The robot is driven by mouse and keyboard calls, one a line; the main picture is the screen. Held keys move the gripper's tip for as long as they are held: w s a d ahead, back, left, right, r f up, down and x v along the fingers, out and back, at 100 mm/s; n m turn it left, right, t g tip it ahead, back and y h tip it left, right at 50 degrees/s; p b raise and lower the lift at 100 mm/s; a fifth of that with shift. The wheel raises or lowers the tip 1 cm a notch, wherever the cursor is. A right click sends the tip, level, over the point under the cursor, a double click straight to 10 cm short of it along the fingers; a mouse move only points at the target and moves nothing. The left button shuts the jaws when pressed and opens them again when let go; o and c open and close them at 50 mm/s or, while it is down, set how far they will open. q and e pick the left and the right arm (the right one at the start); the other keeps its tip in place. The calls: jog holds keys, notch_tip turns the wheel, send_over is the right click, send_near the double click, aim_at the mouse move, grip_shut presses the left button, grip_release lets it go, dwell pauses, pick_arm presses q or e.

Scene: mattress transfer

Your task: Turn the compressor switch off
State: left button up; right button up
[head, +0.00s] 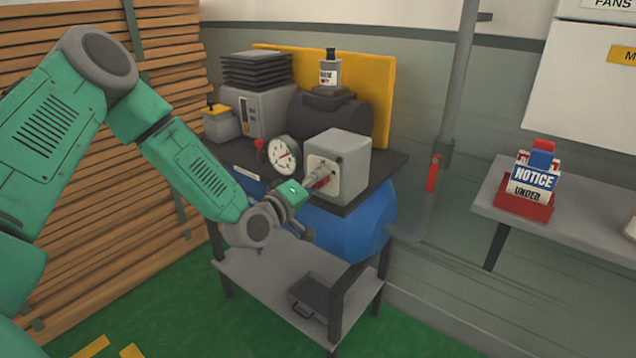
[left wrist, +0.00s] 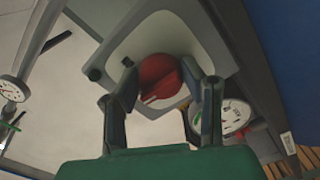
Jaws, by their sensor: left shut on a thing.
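The compressor (head: 365,225) has a blue tank under a dark top plate. On the plate stands a grey switch box (head: 345,152) with a red rotary switch knob (head: 321,179) on its front face. My left gripper (head: 308,188) reaches in from the left and is shut on the red knob. In the left wrist view the red knob (left wrist: 160,80) sits between the two dark fingers, on a pale plate of the grey box (left wrist: 195,40). The fingers partly hide the knob and its pointer. My right gripper is not in view.
A pressure gauge (head: 284,154) stands left of the box, close to my left arm. A grey cart shelf (head: 262,285) lies below. A red-handled pipe valve (head: 433,172) and a wall shelf (head: 590,222) with a notice-tag holder are to the right. Stacked wooden slats (head: 110,240) stand behind my arm.

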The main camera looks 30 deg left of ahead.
pick_arm(q)
jog(key=shift+s+a+f, duration=0.1)
jog(key=shift+f, duration=0.15)
jog(key=o, duration=1.1)
jog(key=shift+o, duration=0.2)
jog(key=shift+a, duration=0.1)
jog(key=shift+r, duration=0.1)
jog(key=s+a, duration=0.1)
jog(key=s, duration=1)
jog(key=shift+s, duration=0.35)
